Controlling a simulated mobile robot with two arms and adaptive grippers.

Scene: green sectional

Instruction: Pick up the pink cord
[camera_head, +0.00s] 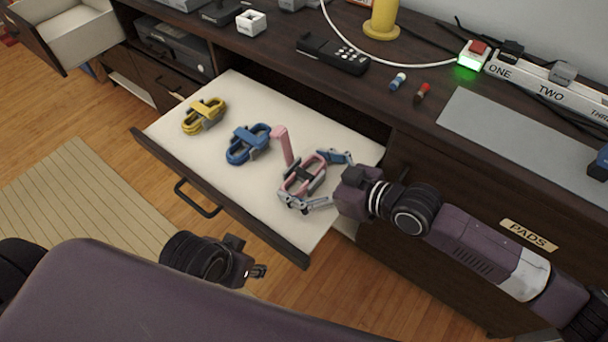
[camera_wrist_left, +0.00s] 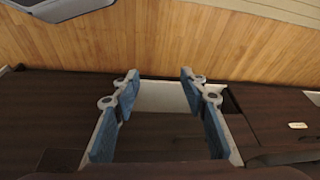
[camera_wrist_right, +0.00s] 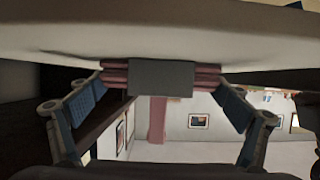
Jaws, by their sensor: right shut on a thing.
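The pink cord (camera_head: 303,175) is a coiled bundle with a grey band, in the open drawer at the right end of a row of cords. A pink strip (camera_head: 283,146) stands up beside it. My right gripper (camera_head: 318,180) is shut on the pink cord, with a finger at either side. In the right wrist view the cord (camera_wrist_right: 115,77) spans between the fingertips, its grey band facing the camera. I cannot tell whether it touches the drawer floor. My left gripper (camera_head: 258,271) is outside the drawer front; the left wrist view shows it open and empty (camera_wrist_left: 160,78).
A blue cord (camera_head: 248,143) and a yellow cord (camera_head: 204,116) lie left of the pink one in the white drawer (camera_head: 250,205). The counter above holds a black handset (camera_head: 333,54), a labelled power strip (camera_head: 540,88) and a grey mat (camera_head: 520,140). Open floor lies at left.

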